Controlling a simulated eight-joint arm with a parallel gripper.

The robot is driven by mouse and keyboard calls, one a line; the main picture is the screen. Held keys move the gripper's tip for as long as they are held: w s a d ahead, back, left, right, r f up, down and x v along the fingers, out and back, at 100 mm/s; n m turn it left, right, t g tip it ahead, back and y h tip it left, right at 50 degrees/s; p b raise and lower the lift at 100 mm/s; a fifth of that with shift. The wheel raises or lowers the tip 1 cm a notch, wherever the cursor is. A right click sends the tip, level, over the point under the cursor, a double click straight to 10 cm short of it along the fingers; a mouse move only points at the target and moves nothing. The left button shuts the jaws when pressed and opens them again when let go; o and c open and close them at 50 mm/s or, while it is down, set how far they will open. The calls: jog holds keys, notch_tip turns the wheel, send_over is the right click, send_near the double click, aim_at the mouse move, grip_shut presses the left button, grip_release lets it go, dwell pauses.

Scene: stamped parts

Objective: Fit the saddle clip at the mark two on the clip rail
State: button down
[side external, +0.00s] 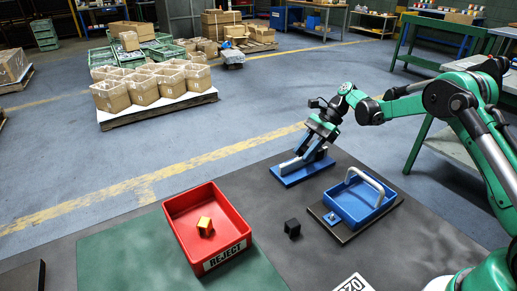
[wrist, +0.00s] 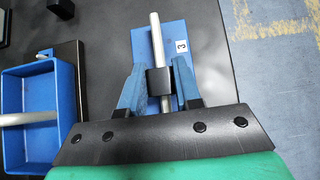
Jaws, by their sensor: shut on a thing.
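The clip rail is a grey bar (wrist: 156,38) on a blue base (wrist: 178,33), which also shows in the side view (side external: 289,181). A white label with a 3 (wrist: 181,46) sits on the base, right of the bar; I see no mark two. My gripper (wrist: 159,82) has its blue fingers shut on the saddle clip (wrist: 159,83), a small black block lying across the bar's line. The bar shows beyond and below it. I cannot tell whether the clip touches the bar. In the side view my gripper (side external: 314,146) is low over the rail, and the clip is hidden.
A blue tray (side external: 345,207) with a pale handle stands on a dark board right of the rail. A black block (side external: 292,228) lies in front.

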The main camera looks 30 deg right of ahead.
jog(key=shift+f, duration=0.85)
jog(key=c, duration=0.5)
grip_release()
jog(key=shift+c, duration=0.2)
jog(key=shift+v, duration=2.85)
